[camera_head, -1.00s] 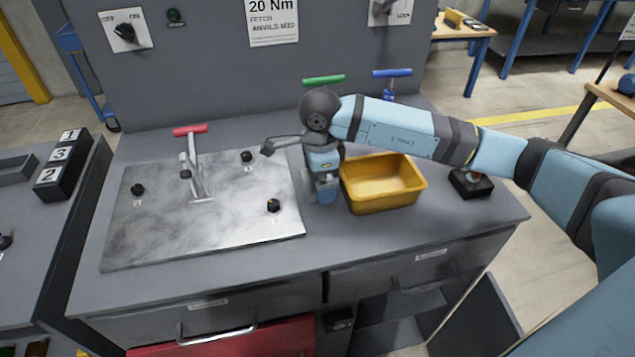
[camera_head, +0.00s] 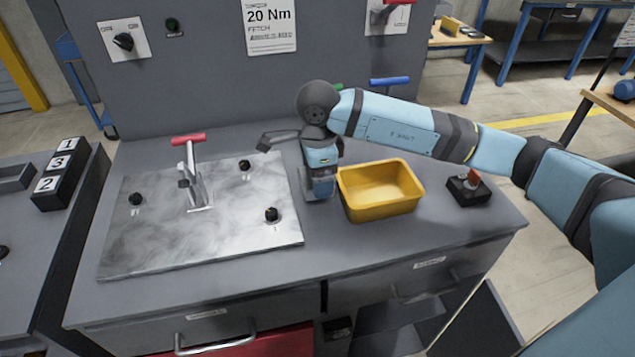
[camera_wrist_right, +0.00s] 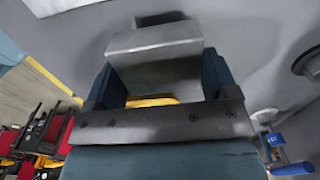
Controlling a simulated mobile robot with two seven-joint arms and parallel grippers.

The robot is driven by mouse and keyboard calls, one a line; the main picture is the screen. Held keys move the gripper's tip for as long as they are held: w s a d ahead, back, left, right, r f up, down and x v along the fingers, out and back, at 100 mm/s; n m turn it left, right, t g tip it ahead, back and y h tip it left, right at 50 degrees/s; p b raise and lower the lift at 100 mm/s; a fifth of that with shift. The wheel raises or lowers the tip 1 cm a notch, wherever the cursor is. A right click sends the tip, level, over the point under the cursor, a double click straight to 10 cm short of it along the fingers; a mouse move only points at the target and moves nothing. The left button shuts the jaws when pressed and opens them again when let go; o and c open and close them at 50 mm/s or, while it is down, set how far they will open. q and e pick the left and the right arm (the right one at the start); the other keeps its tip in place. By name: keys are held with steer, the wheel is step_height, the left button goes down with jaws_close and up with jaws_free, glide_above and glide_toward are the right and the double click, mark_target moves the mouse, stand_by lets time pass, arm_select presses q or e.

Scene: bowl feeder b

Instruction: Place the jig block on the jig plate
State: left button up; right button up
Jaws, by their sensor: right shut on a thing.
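The jig plate (camera_head: 235,229) is a flat silver metal sheet on the left of the grey bench top. It carries a red-handled clamp (camera_head: 188,140) and several small black knobs. My right gripper (camera_head: 320,190) is to the right of the plate's right edge, just left of the yellow bin. In the right wrist view, a grey block (camera_wrist_right: 155,42), which looks like the jig block, sits between the two dark fingers of my right gripper (camera_wrist_right: 160,80), which are shut on it. In the head view the block is mostly hidden by the gripper. My left gripper is out of view.
A yellow bin (camera_head: 395,207) stands close to my right gripper. A black box with a red button (camera_head: 468,190) is further right. A grey upright panel (camera_head: 200,85) rises behind the bench. The bench front strip is clear.

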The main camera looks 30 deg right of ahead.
step_height(320, 180, up, 17)
